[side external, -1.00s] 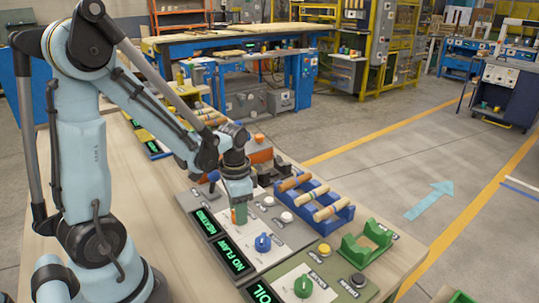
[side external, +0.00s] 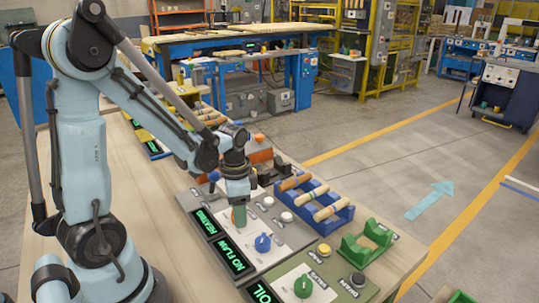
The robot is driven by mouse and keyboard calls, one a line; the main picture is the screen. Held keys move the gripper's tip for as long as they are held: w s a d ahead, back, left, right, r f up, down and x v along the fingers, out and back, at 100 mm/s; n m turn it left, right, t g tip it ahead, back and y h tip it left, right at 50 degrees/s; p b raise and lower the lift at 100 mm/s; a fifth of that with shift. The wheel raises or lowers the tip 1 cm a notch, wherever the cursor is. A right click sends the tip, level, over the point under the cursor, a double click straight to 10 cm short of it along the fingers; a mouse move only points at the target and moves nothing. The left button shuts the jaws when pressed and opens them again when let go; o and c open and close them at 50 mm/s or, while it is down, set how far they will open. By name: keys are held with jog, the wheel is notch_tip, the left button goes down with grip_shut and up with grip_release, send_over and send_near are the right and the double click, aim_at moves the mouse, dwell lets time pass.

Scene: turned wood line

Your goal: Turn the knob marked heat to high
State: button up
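My gripper (side external: 239,217) points down at the grey control panel (side external: 212,212), beside a display (side external: 205,223) with green letters that seem to read HEATING. Its fingertips are at the panel's face, and whatever is between them is hidden. I cannot tell whether they are open or shut on a knob. No knob marked heat can be made out; the small labels are too small to read. A blue knob (side external: 263,243) stands on a white plate nearer the camera, next to a display reading NO FLOW (side external: 233,258). It is apart from my gripper.
A green knob (side external: 303,286) and an OIL display (side external: 262,293) are at the front. White buttons (side external: 287,217) sit right of my gripper. A blue rack (side external: 322,213) of turned wood pieces and a green cradle (side external: 367,243) stand along the bench's right side.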

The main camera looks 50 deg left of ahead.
jog(key=shift+o, duration=0.6)
jog(key=shift+r, duration=0.1)
notch_tip(320, 180, up, 12)
dwell(0.4)
jog(key=d+n+t, duration=0.4)
jog(key=d+t, duration=0.3)
jog(key=d, duration=0.2)
dwell(0.3)
